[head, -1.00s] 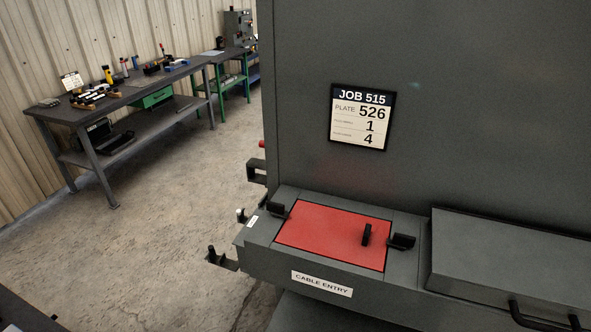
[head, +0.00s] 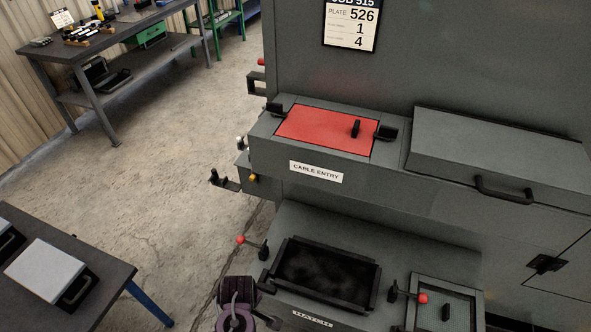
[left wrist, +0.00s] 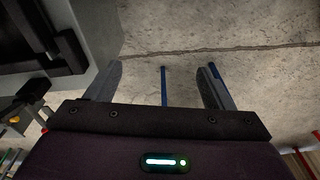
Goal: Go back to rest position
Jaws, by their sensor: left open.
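My right gripper is in neither view. The enclosure (head: 440,60) fills the right of the head view. Its red cable entry plate (head: 320,130) lies flat between black clamps.
Below the plate is a dark framed opening (head: 325,275) with red-knobbed levers at its sides. A table (head: 100,262) with a grey lidded box (head: 45,275) stands at lower left. A workbench (head: 110,40) stands at the back left. Concrete floor lies clear between.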

